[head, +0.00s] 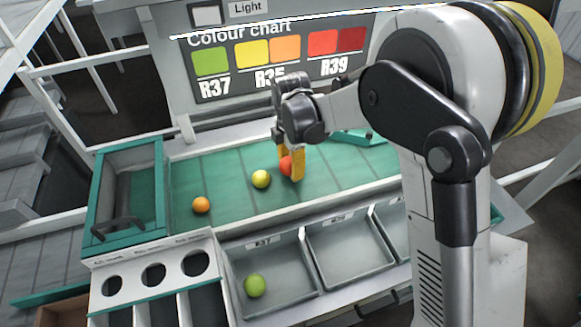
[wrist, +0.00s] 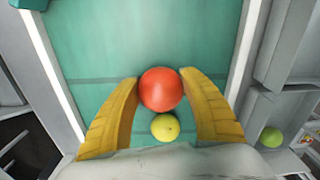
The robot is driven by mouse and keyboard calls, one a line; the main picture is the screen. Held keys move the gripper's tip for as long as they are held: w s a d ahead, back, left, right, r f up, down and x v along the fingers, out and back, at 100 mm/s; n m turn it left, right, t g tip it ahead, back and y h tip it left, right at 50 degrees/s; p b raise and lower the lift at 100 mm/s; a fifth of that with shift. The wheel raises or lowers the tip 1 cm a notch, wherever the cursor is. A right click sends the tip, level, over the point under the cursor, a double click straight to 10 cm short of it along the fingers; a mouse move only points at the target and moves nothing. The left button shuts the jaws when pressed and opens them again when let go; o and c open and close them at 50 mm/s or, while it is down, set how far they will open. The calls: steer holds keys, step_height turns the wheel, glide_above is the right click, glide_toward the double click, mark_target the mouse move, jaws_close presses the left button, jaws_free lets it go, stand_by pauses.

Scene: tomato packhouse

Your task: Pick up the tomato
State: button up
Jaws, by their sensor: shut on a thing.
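A red tomato (head: 286,166) is at my gripper (head: 291,166) over the green belt in the head view. In the wrist view the red tomato (wrist: 160,89) sits between the two yellow fingers of my gripper (wrist: 160,95), which are shut on it. A yellow tomato (head: 261,179) lies on the belt just left of the gripper; it also shows in the wrist view (wrist: 165,127), close beside the red one. An orange tomato (head: 201,205) lies farther left on the belt. Whether the red tomato touches the belt is hard to tell.
A grey bin (head: 232,281) in front of the belt (head: 226,181) holds a green tomato (head: 255,286). Another grey bin (head: 347,262) beside it looks empty. A green-rimmed box (head: 99,192) stands at the belt's left end. A colour chart (head: 212,88) stands behind the belt.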

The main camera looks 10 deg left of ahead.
step_height(320, 180, up, 3)
steer(key=shift+r+p, duration=0.2)
steer(key=shift+p, duration=0.35)
steer(key=s+d+r+p, duration=0.2)
steer(key=s+d+r, duration=0.4)
steer(key=s, duration=0.3)
steer(key=shift+s+d+p, duration=0.2)
steer(key=shift+d+p, duration=0.15)
steer(key=shift+d, duration=0.2)
steer(key=shift+r, duration=0.1)
